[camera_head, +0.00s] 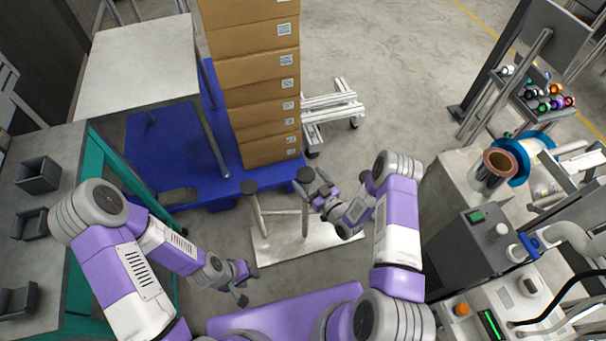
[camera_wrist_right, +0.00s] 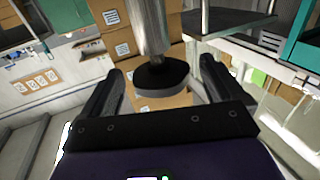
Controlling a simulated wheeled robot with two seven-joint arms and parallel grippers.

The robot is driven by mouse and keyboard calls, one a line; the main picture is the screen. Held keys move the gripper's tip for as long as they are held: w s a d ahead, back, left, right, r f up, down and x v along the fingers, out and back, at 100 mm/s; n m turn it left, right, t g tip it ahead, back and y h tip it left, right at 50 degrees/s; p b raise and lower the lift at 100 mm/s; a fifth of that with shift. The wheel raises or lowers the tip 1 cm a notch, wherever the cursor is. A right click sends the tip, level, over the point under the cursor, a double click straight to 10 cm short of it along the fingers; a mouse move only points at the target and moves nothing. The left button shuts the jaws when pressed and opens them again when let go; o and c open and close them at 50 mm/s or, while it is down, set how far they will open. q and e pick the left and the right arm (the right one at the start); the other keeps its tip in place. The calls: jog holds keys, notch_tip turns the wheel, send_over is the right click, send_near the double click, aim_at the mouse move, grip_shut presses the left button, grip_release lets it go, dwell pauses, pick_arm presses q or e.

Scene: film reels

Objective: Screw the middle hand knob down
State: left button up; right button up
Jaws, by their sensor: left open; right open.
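A metal stand with a pale base plate (camera_head: 290,252) is on the floor ahead of me. Two upright posts with dark round knobs show on it: a left knob (camera_head: 249,187) and a right knob (camera_head: 306,174). I cannot tell from the head view which is the middle one. My right gripper (camera_head: 322,192) is open beside the right knob. In the right wrist view, a black knob (camera_wrist_right: 162,76) on a metal post lies between the open right fingers, with gaps on both sides. My left gripper (camera_head: 243,284) is open, low and empty, left of the base plate.
A tall stack of cardboard boxes (camera_head: 262,100) stands on a blue pallet (camera_head: 165,150) behind the stand. A grey bench (camera_head: 45,225) is at the left. A machine with film reels (camera_head: 498,168) is at the right.

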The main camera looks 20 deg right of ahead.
aim_at(303, 173)
jog(key=shift+b+x, duration=0.45)
jog(key=shift+x, duration=1.55)
jog(key=c, duration=1)
jog(key=shift+o, duration=0.2)
jog(key=shift+h, duration=0.3)
